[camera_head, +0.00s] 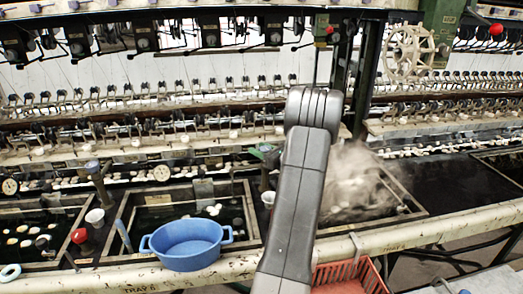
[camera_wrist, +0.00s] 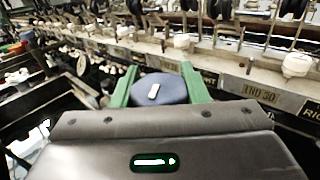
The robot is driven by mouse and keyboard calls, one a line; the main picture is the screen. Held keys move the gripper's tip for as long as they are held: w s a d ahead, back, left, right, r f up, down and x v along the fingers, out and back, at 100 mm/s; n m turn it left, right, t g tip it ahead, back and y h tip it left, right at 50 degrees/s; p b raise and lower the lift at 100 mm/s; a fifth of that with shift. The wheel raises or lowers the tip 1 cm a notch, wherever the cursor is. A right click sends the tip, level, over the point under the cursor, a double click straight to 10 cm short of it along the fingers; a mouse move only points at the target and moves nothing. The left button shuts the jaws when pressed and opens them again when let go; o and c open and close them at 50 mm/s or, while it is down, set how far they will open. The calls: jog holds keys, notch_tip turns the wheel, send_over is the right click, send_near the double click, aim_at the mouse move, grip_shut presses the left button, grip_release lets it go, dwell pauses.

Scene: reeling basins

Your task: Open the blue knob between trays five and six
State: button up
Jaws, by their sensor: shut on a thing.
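The round blue knob (camera_wrist: 172,93) with a white mark on top sits between the two green fingers of my gripper (camera_wrist: 159,76) in the wrist view. The fingers are shut on its sides. In the head view only a small green part of my gripper (camera_head: 265,150) shows, left of my grey arm, above a dark post between two trays. The knob itself is hard to make out there. The left tray (camera_head: 247,195) holds dark water with pale cocoons. The right tray (camera_head: 408,195) is steaming and partly behind my arm.
A red crate (camera_head: 349,277) is below the ledge, right of my arm. White cups stand near the trays. The reeling machine (camera_head: 200,120) runs along the back, close to my gripper.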

jog(key=shift+s+a+n+g+y, duration=0.1)
jog(key=shift+s+n+g+y, duration=0.05)
jog(key=shift+n+g+y, duration=0.65)
jog(key=shift+s+a+n+g+y, duration=0.1)
jog(key=shift+n+g+y, duration=0.4)
jog(key=shift+g, duration=0.6)
jog(key=o, duration=1)
jog(key=shift+c, duration=0.2)
jog(key=shift+d, duration=0.1)
jog(key=b+v, duration=0.2)
jog(key=v, duration=1.1)
jog(key=shift+d, duration=0.4)
jog(key=shift+s+r, duration=0.1)
jog(key=shift+r, duration=0.05)
